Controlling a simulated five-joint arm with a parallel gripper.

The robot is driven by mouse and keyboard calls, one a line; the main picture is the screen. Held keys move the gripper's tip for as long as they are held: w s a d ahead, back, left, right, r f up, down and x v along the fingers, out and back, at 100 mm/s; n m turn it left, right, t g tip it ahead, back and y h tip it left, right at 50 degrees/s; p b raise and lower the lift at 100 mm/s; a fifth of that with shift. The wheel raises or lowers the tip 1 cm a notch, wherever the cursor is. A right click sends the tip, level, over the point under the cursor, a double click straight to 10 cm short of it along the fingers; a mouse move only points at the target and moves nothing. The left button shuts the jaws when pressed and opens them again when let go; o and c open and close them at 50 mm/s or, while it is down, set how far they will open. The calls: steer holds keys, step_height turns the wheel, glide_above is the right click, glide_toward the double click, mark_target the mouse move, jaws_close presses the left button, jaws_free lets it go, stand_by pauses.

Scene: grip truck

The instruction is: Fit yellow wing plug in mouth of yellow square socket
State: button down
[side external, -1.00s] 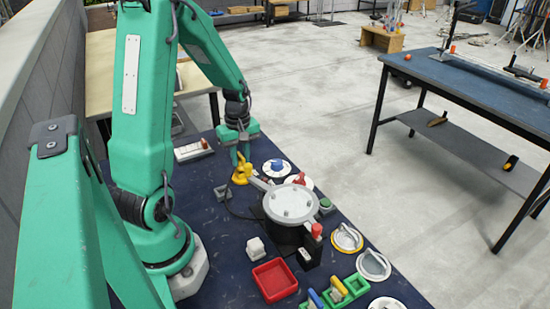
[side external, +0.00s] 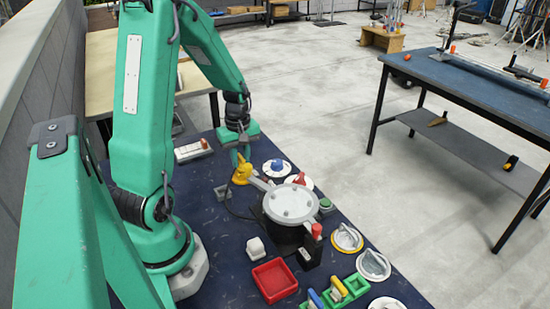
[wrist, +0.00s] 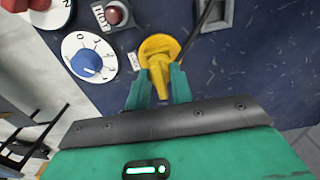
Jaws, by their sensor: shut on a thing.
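The yellow wing plug (side external: 242,173) stands on the dark blue table, left of the round grey-lidded unit. In the wrist view the plug (wrist: 158,52) shows a round yellow flange and a raised wing. My gripper (side external: 240,156) is above it, pointing down. In the wrist view both green fingers of my gripper (wrist: 160,78) are shut on the wing. I cannot make out a yellow square socket apart from the plug. What lies under the flange is hidden, so I cannot tell whether the plug sits in a mouth.
A grey square-mouthed block (wrist: 214,14) stands close by, with a dark cable between it and the plug. A blue-knob dial (wrist: 88,58) and red button (wrist: 115,14) are on the other side. The round grey-lidded unit (side external: 290,204) stands near the plug. A red tray (side external: 274,280) is further forward.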

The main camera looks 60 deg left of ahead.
mark_target(241, 157)
steer(key=shift+f, duration=0.1)
steer(key=c, duration=0.8)
jaws_free()
steer(key=shift+c, duration=0.2)
steer(key=shift+r, duration=3.75)
steer(key=s+d+r+m+t, duration=0.2)
steer(key=d+r+m, duration=0.4)
steer(key=d+m, duration=0.3)
steer(key=s+d+r+m+t, duration=0.3)
steer(key=d+r+m, duration=0.3)
steer(key=d+m, duration=0.3)
steer(key=d, duration=0.3)
steer(key=shift+d+r+t, duration=0.25)
steer(key=shift+r+t, duration=0.05)
steer(key=shift+r, duration=0.05)
